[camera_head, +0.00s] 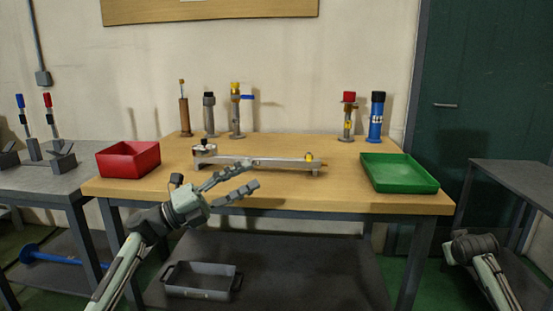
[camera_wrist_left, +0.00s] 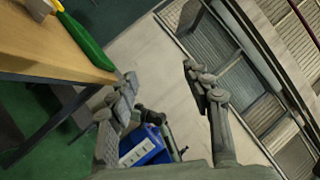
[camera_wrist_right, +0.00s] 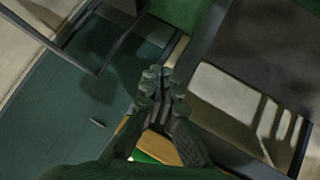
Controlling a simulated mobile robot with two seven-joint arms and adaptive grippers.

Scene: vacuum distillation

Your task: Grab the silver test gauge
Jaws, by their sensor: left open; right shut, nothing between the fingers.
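Nothing is labelled, so I cannot tell for sure which thing is the silver test gauge. A grey, silver-looking upright piece with a dark top (camera_head: 208,115) stands at the table's back left, between a brown and a yellow-topped piece. My left gripper (camera_head: 251,177) is open and empty over the table's front part, in front of a long silver rail fixture (camera_head: 270,162). Its fingers also show apart in the left wrist view (camera_wrist_left: 160,78). My right gripper (camera_wrist_right: 160,76) is shut and empty in the right wrist view.
The wooden table (camera_head: 345,197) holds a red bin (camera_head: 128,160) at left and a green tray (camera_head: 400,173) at right. A brown piece (camera_head: 184,115), a yellow-topped piece (camera_head: 236,115), a red-topped piece (camera_head: 348,120) and a blue cylinder (camera_head: 377,118) stand at the back.

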